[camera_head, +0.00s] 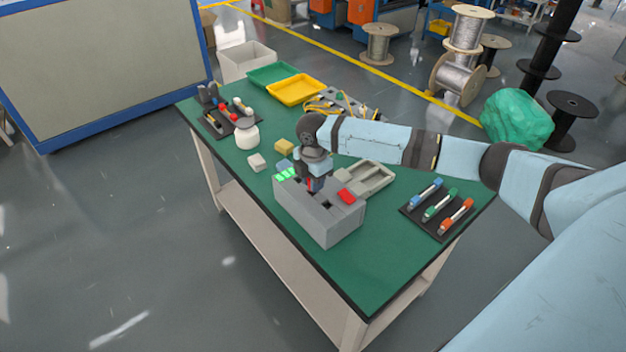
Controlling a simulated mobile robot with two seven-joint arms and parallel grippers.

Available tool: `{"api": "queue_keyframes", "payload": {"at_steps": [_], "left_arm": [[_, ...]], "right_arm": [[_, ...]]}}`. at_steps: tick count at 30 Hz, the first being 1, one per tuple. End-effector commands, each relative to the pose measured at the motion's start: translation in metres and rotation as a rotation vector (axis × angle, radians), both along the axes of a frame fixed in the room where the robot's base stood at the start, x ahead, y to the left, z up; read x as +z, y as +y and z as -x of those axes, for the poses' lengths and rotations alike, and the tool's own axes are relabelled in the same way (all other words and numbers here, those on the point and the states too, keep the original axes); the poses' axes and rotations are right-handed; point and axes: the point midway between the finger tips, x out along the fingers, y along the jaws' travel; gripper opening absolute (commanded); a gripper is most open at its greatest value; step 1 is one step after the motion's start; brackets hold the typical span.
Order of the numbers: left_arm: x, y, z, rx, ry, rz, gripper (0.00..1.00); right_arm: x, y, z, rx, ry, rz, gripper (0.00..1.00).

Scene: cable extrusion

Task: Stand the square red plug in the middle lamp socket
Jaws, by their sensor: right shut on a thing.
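My right gripper (316,182) points down over the middle of the block. It is shut on the square red plug (316,185), of which only a little red shows between the dark fingers. The fingers cover most of the middle socket, so I cannot tell if the plug touches it or is in it. My left gripper is out of view.
A grey compartment tray (376,180) stands right behind the block. A black mat with several coloured pens (440,206) lies at the right. Yellow (284,146) and white (257,162) blocks, a white jar (246,135) and a yellow tray (296,90) are farther back.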

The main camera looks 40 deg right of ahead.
Motion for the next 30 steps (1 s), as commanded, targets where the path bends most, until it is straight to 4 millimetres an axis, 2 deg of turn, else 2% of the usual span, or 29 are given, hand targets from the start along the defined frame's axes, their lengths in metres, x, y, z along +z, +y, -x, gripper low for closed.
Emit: {"api": "queue_keyframes", "payload": {"at_steps": [18, 30], "left_arm": [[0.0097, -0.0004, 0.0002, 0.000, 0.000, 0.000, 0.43], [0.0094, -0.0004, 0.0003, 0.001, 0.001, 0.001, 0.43]], "right_arm": [[0.0006, -0.0013, -0.0007, 0.000, 0.000, 0.000, 0.02], [-0.0003, -0.0012, -0.0007, 0.000, 0.000, 0.000, 0.02]]}}
